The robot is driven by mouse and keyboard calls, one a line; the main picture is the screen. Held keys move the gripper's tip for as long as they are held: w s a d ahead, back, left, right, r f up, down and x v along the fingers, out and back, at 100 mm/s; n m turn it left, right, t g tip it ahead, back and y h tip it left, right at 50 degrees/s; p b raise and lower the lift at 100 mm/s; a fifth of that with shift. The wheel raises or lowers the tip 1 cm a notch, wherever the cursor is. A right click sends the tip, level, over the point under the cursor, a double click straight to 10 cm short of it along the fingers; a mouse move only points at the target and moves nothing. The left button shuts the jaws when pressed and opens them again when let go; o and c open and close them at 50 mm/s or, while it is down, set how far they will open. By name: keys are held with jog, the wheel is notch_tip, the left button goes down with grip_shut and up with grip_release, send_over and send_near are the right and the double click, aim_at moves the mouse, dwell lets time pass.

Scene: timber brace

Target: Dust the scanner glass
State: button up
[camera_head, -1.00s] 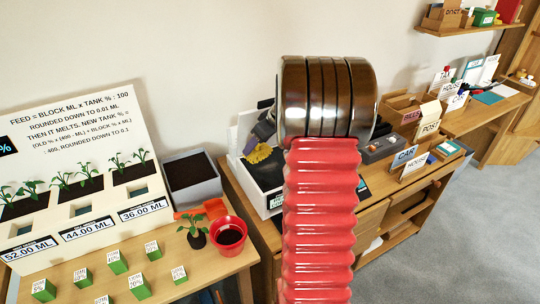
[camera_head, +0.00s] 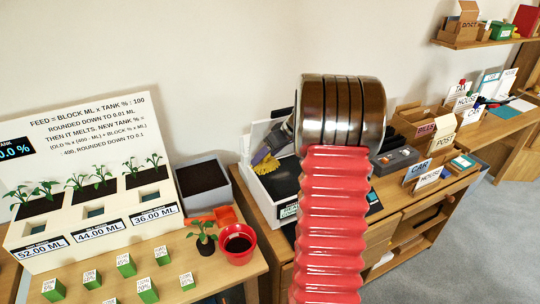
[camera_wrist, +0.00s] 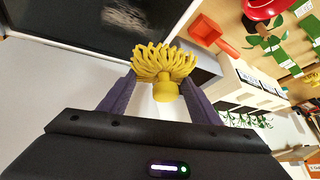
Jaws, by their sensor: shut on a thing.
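The scanner (camera_head: 262,195) is a white box with dark glass (camera_head: 284,180), standing on the desk and partly hidden behind my red arm. In the wrist view the dark glass (camera_wrist: 60,25) fills the upper left, with a pale grey dust patch (camera_wrist: 124,15) near the top edge. My gripper (camera_wrist: 164,88) has purple fingers shut on the stem of a yellow duster (camera_wrist: 165,62) with looped strands. The strands lie near the glass's edge in that view; I cannot tell whether they touch. The head view shows the duster (camera_head: 266,167) at the scanner's left side.
A plant table (camera_head: 215,268) stands at left with a feed-rule board (camera_head: 95,120), several green blocks, a red pot (camera_head: 238,243) and a grey planter (camera_head: 203,180). Right of my arm are labelled card holders (camera_head: 425,172) and boxes. Grey floor is clear at right.

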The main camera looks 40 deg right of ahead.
jog(key=w+a+f, duration=0.1)
jog(key=w+a, duration=0.2)
jog(key=a, duration=0.7)
jog(key=w+a+f, duration=0.1)
jog(key=w+a, duration=0.1)
jog(key=a, duration=0.9)
jog(key=s+a+f, duration=0.1)
jog(key=s+a, duration=0.1)
jog(key=a, duration=0.6)
jog(key=s+a+f, duration=0.1)
jog(key=a+f, duration=0.1)
jog(key=a, duration=0.6)
jog(key=shift+s, duration=0.35)
jog(key=shift+s+d, duration=0.1)
